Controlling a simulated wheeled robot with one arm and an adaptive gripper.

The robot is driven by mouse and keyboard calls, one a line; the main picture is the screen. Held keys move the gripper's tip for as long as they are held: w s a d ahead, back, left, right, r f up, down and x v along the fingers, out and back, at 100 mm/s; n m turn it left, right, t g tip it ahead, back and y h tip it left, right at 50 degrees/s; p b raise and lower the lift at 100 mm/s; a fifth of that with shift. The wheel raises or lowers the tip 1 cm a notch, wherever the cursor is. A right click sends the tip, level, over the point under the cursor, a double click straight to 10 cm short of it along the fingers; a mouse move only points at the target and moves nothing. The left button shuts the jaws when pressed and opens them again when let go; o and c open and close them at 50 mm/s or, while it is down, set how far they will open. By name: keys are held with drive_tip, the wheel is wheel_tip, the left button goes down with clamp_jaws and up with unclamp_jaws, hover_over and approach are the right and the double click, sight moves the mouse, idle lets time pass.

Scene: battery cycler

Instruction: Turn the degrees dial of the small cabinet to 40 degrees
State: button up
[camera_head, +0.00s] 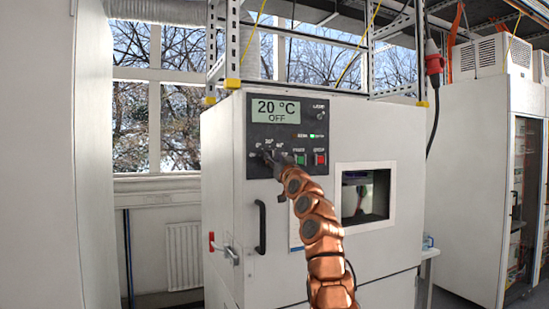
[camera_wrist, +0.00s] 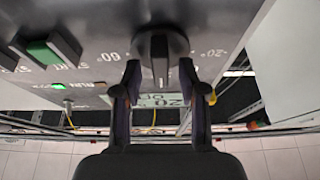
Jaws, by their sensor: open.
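The small cabinet (camera_head: 222,180) stands upright in the middle of the head view. Its black control panel has a display (camera_head: 275,110) reading "20 °C" and "OFF". Degree marks show around the dial, which my gripper mostly hides in the head view. In the wrist view, which is upside down, the dark dial (camera_wrist: 158,48) is at top centre with a raised grip bar. My gripper (camera_wrist: 159,70) is open, with one finger on each side of the dial bar. In the head view my gripper (camera_head: 269,161) is at the panel's left. I cannot tell whether the fingers touch the dial.
A green button (camera_head: 300,159) and a red button (camera_head: 320,159) sit right of the dial; the green button (camera_wrist: 50,48) is also in the wrist view. Below are a black door handle (camera_head: 260,227) and a window (camera_head: 366,197). Another tall cabinet (camera_head: 470,170) stands right.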

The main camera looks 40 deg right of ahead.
clamp_jaws()
idle(0.3)
